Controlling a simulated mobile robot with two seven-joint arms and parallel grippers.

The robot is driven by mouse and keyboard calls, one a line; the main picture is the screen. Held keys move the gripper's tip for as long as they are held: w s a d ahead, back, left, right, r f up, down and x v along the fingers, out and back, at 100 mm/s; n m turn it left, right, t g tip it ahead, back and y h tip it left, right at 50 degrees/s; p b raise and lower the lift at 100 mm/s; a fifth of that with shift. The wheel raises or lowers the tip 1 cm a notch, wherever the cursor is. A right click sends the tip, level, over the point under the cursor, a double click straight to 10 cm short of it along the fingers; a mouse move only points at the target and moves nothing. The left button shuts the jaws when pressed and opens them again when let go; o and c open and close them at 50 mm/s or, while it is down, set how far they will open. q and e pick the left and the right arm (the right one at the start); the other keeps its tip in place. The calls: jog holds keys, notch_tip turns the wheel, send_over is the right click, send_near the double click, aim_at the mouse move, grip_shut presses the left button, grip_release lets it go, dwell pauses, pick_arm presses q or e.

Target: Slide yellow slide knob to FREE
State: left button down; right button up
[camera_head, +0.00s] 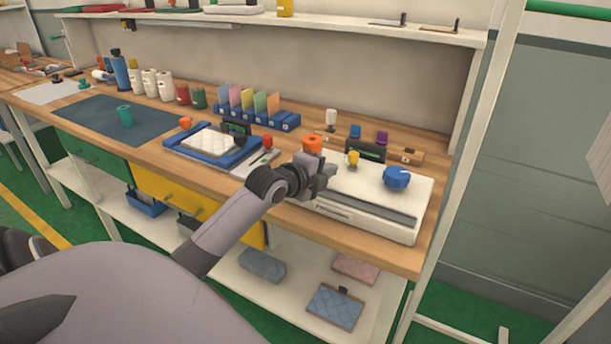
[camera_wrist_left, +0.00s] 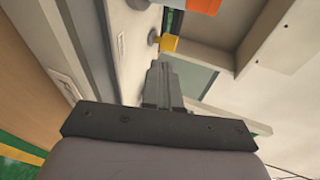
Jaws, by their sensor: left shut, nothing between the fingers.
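The yellow slide knob (camera_head: 353,158) stands upright near the back of the white device (camera_head: 425,200) at the right end of the bench. In the left wrist view the yellow knob (camera_wrist_left: 168,43) shows just beyond my fingertips, with a small visible gap. My left gripper (camera_head: 332,174) is shut and empty, low over the device, to the left of the knob and nearer me. Its shut fingers show in the left wrist view (camera_wrist_left: 162,72). No FREE mark can be read in either view. My right gripper is not in view.
An orange-red knob (camera_head: 313,144) stands just behind my left wrist. A blue round knob (camera_head: 397,177) is on the device to the right. A blue tray (camera_head: 175,152) with a white quilted pad lies to the left. Small blocks and bottles line the bench back.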

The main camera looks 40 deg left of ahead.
pick_arm(q)
jog(key=v, duration=0.6)
jog(key=shift+s, duration=0.4)
jog(key=shift+r, duration=0.15)
jog(key=s+d+f+n+g, duration=0.8)
jog(key=s+d+f+n, duration=0.2)
jog(key=s+d+f, duration=0.55)
jog(key=s+d+f+n+g, duration=0.1)
jog(key=s+n, duration=0.2)
jog(key=s, duration=0.3)
jog(key=s+d+n+g, duration=0.1)
jog(key=s+n+g, duration=0.1)
jog(key=s, duration=0.3)
jog(key=w+d+f+t+h, duration=0.2)
jog(key=w+f+t, duration=0.4)
jog(key=f, duration=0.3)
jog(key=shift+d+f+t+h, duration=0.35)
jog(key=shift+d+t+h, duration=0.05)
jog(key=shift+d+t, duration=0.1)
